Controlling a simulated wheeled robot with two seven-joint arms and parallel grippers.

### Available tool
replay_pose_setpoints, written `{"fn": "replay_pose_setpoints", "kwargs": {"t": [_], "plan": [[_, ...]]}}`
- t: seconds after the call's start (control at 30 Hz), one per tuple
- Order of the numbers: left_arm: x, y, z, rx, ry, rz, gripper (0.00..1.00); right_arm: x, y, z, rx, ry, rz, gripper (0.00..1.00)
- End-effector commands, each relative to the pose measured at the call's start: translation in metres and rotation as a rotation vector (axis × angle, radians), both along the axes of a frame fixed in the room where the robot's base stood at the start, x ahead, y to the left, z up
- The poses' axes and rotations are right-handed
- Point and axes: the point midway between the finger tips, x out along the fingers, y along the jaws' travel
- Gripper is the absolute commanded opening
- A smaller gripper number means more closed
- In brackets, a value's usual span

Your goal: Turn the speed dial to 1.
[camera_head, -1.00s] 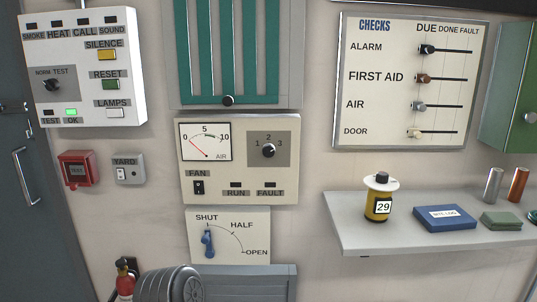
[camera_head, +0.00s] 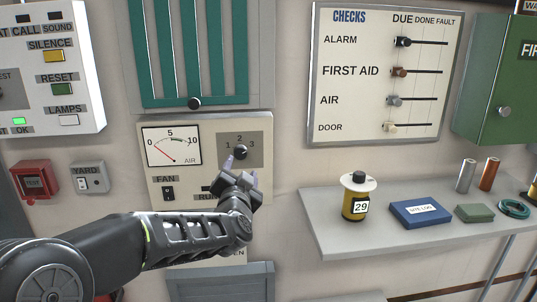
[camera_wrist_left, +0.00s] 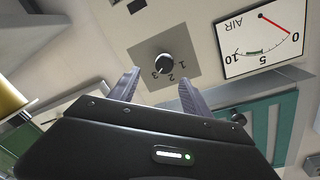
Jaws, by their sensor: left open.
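The speed dial (camera_head: 240,152) is a small black knob on a grey plate with marks 1, 2 and 3, on the cream fan panel (camera_head: 183,131). In the left wrist view the dial (camera_wrist_left: 165,63) appears upside down, beyond the fingertips and between their lines. Which mark its pointer faces is too small to tell surely. My left gripper (camera_head: 242,171) is open and empty, just below and in front of the dial. In the wrist view its two fingers (camera_wrist_left: 158,80) stand apart, with no contact visible. My right gripper is not in view.
An air gauge (camera_head: 172,146) sits left of the dial, and a fan switch (camera_head: 168,193) below the gauge. A teal slatted vent (camera_head: 199,50) is above. My left arm hides most of the lower lever panel. A shelf (camera_head: 315,220) with several items juts out at right.

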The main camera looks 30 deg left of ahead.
Motion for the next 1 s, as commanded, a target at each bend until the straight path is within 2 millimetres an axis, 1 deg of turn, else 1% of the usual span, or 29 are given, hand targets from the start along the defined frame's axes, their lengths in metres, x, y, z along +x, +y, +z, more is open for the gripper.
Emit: {"fn": "replay_pose_setpoints", "kwargs": {"t": [0.1, 0.2, 0.57, 0.77, 1.0], "plan": [[-0.003, 0.005, 0.003, 0.113, 0.055, 0.022, 0.56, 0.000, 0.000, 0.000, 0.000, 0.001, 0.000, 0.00], [-0.003, 0.005, 0.003, 0.153, 0.077, 0.023, 0.56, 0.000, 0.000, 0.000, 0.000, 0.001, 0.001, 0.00], [0.000, 0.005, 0.002, 0.156, 0.081, 0.020, 0.56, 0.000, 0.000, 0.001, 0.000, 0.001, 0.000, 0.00], [0.016, 0.016, 0.002, 0.154, 0.082, 0.020, 0.56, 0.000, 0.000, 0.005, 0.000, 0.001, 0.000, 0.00], [0.048, 0.036, 0.003, 0.154, 0.082, 0.020, 0.56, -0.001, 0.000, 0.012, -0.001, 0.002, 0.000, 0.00]]}}
